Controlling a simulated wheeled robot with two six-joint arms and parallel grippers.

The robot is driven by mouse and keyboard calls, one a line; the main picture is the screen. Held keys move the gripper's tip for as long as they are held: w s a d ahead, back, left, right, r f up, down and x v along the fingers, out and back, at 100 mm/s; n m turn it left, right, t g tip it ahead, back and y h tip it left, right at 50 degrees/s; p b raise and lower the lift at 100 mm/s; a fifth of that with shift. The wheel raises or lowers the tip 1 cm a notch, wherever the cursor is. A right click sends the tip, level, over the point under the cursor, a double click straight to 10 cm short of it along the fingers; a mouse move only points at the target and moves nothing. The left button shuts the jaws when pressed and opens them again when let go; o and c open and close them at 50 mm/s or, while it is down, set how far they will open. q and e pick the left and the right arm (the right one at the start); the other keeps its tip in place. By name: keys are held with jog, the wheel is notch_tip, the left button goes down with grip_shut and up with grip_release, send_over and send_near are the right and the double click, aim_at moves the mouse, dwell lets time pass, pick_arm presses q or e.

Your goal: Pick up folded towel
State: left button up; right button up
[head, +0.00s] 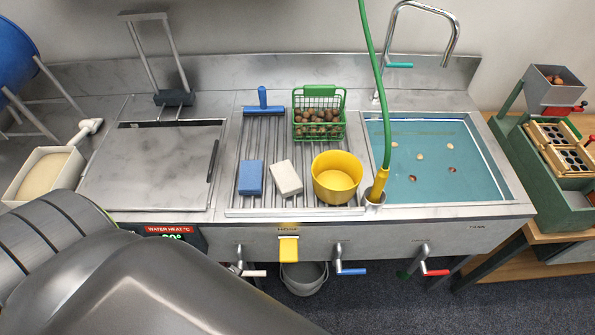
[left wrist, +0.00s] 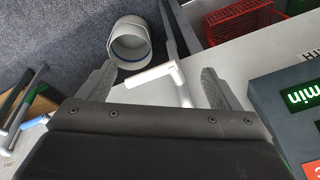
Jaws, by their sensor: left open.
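No item in view is clearly a folded towel. A flat blue block (head: 251,178) and a white block (head: 286,178) lie side by side on the ribbed drainer; I cannot tell if either is a towel. In the left wrist view my left gripper (left wrist: 158,70) is open, its two fingers apart. A white-handled tap lever (left wrist: 155,75) shows between the fingers, and nothing is visibly held. In the head view my left arm fills the bottom left and its gripper is not visible. My right gripper is in neither view.
A yellow bowl (head: 337,180), a green basket (head: 318,115) of chestnuts and a blue-handled tool (head: 263,104) stand on the drainer. The water-filled sink (head: 440,160) is right. Tap levers stick out in front; a grey bucket (left wrist: 130,43) is below. The metal lid (head: 150,165) is clear.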

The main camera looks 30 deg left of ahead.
pick_arm(q)
jog(key=w+r+m+p, duration=0.1)
jog(key=w+r+p, duration=0.25)
jog(key=r, duration=1.15)
notch_tip(320, 180, up, 19)
jog(key=m+g+h+p, duration=0.1)
jog(key=m+g, duration=0.1)
jog(key=m, duration=2.3)
send_over(286, 175)
jog(key=f+b, duration=1)
jog(key=shift+w+d+f+b, duration=0.15)
jog(key=shift+w+f+b, duration=0.1)
jog(key=shift+f+b, duration=0.65)
jog(key=shift+f, duration=0.05)
jog(key=shift+s+f+b, duration=0.15)
jog(key=shift+f+b, duration=0.3)
jog(key=shift+s+a+f+p, duration=0.15)
jog(key=shift+f+p, duration=0.1)
jog(key=shift+f, duration=0.55)
jog(key=shift+a+f+p, duration=0.1)
jog(key=shift+f+p, duration=0.15)
jog(key=shift+f, duration=0.5)
jog(key=c, duration=1.1)
jog(key=shift+o, duration=0.2)
jog(key=shift+r, duration=0.1)
